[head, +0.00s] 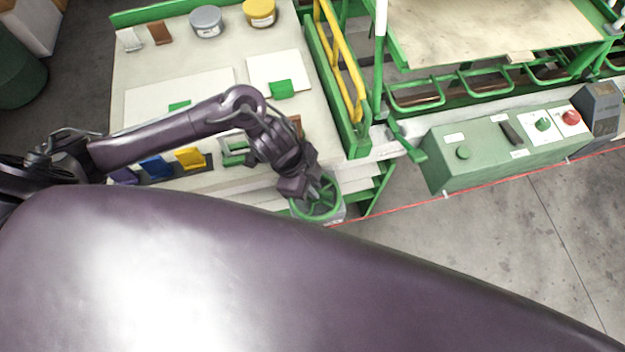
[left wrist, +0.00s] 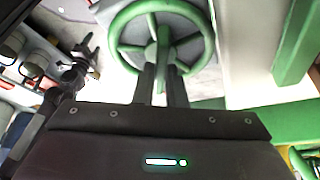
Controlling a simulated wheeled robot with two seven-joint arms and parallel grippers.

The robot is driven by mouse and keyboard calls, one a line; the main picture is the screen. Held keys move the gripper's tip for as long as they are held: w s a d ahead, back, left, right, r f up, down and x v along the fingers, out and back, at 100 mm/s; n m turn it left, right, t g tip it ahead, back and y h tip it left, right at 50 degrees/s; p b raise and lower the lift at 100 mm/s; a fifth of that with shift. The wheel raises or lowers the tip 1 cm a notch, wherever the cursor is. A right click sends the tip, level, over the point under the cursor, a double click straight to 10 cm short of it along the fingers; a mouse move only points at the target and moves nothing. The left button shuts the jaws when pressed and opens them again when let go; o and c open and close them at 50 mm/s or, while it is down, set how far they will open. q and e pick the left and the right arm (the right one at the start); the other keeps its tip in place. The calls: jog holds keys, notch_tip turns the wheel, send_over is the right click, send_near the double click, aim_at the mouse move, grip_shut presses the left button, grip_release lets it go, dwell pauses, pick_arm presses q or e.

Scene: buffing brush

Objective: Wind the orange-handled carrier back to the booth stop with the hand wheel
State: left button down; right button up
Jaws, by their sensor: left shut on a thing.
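The green spoked hand wheel (head: 318,214) is at the end of the bench, low in the middle of the head view. It also shows at the top of the left wrist view (left wrist: 163,36). My left gripper (head: 308,192) is over the wheel's near side, and its two fingers (left wrist: 160,86) are closed around a green part of the wheel. The exact grip spot is partly hidden by the fingers. I cannot make out the orange-handled carrier or the booth stop. My right gripper is not in view.
A green control box (head: 500,150) with green and red buttons stands to the right. A yellow rail (head: 342,62) runs beside the bench. Tins, cards and colored blocks lie on the bench (head: 190,60). A red line crosses the open floor (head: 520,220).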

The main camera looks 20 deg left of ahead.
pick_arm(q)
jog(key=n+p, duration=0.2)
jog(key=n+t+p, duration=0.1)
jog(key=n+p, duration=0.1)
jog(key=n+t+p, duration=0.1)
jog(key=n+p, duration=0.1)
jog(key=shift+s+d+r+n+y, duration=0.1)
jog(key=shift+s+r+n+y, duration=0.2)
jog(key=shift+y, duration=0.1)
jog(key=n+t+p, duration=0.1)
jog(key=n+p, duration=0.1)
jog(key=n, duration=0.1)
jog(key=shift+d+f+y, duration=0.1)
jog(key=shift+f+y, duration=0.05)
jog(key=shift+y, duration=0.25)
jog(key=shift+w+n+t+y+p, duration=0.15)
jog(key=shift+n+t+y+p, duration=0.15)
jog(key=shift+n, duration=0.5)
jog(key=c, duration=1.5)
grip_release()
jog(key=shift+f, duration=0.1)
jog(key=shift+p+v, duration=0.4)
jog(key=shift+v, duration=3.5)
